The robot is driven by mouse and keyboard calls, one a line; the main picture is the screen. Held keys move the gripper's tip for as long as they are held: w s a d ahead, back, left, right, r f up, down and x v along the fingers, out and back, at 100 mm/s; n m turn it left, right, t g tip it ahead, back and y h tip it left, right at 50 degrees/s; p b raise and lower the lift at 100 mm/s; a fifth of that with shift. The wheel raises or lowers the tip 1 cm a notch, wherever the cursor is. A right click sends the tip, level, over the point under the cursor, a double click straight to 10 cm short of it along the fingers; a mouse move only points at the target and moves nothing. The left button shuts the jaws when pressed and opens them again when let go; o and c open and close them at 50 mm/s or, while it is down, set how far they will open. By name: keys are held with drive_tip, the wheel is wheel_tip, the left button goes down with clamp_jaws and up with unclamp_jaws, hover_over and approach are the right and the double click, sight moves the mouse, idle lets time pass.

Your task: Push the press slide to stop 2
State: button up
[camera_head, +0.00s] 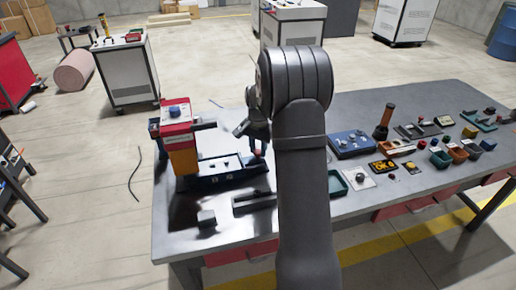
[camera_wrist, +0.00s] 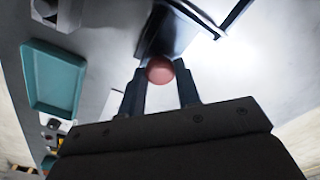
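The press (camera_head: 180,135), with a red and orange head and a dark teal base, stands on the left of the table. A light slotted plate with small dark marks lies on its base (camera_head: 222,183). A reddish ball knob (camera_wrist: 160,70) shows in the wrist view in front of a dark block. My gripper (camera_head: 258,148) is at the right end of the press, by the reddish knob. In the wrist view my gripper's two fingers (camera_wrist: 161,80) stand apart, one on each side of the knob. Contact with the knob is unclear. Stop 2 cannot be made out.
A teal tray (camera_wrist: 55,78) lies left of the gripper in the wrist view. A dark rail (camera_head: 250,202) and a small dark block (camera_head: 207,218) lie in front of the press. A blue box (camera_head: 351,142) and several small parts fill the table's right side.

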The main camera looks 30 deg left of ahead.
clamp_jaws()
drive_tip(key=s+a, duration=0.6)
drive_tip(key=shift+s+a, duration=0.15)
drive_tip(key=shift+a, duration=0.05)
drive_tip(key=o, duration=0.9)
unclamp_jaws()
drive_tip(key=shift+d, duration=0.1)
